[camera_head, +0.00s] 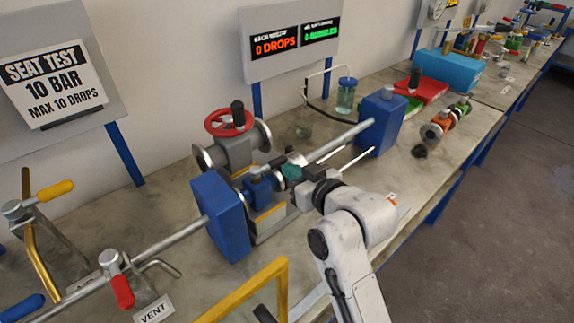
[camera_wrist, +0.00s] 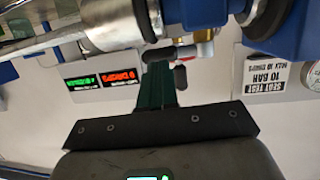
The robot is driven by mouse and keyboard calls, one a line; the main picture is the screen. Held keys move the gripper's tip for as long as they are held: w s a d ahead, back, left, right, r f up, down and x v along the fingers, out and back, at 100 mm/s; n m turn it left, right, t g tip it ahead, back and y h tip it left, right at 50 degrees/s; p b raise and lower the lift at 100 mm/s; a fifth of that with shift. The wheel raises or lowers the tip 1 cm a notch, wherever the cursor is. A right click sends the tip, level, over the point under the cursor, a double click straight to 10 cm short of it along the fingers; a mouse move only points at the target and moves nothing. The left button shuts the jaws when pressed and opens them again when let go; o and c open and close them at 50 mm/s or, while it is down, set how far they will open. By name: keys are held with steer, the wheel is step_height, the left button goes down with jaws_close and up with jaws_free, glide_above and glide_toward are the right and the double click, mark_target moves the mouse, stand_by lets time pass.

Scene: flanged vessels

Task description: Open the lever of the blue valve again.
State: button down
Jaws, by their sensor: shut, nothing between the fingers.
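The blue valve (camera_head: 257,189) sits in the test bench between two blue blocks, in line with a steel rod.
A grey valve with a red handwheel (camera_head: 229,121) stands behind. The blue blocks (camera_head: 220,214) (camera_head: 380,123) flank the valve. Yellow, red and blue lever handles (camera_head: 55,190) (camera_head: 122,291) (camera_head: 22,308) are at left. A yellow rail (camera_head: 245,291) is in front. The display (camera_head: 291,42) shows 0 drops.

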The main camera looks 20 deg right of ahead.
mark_target(280, 161)
steer(key=shift+x, duration=1.05)
steer(key=shift+w, duration=0.1)
steer(key=shift+w+r, duration=0.1)
steer(key=shift+w, duration=0.55)
steer(key=shift+p, duration=0.3)
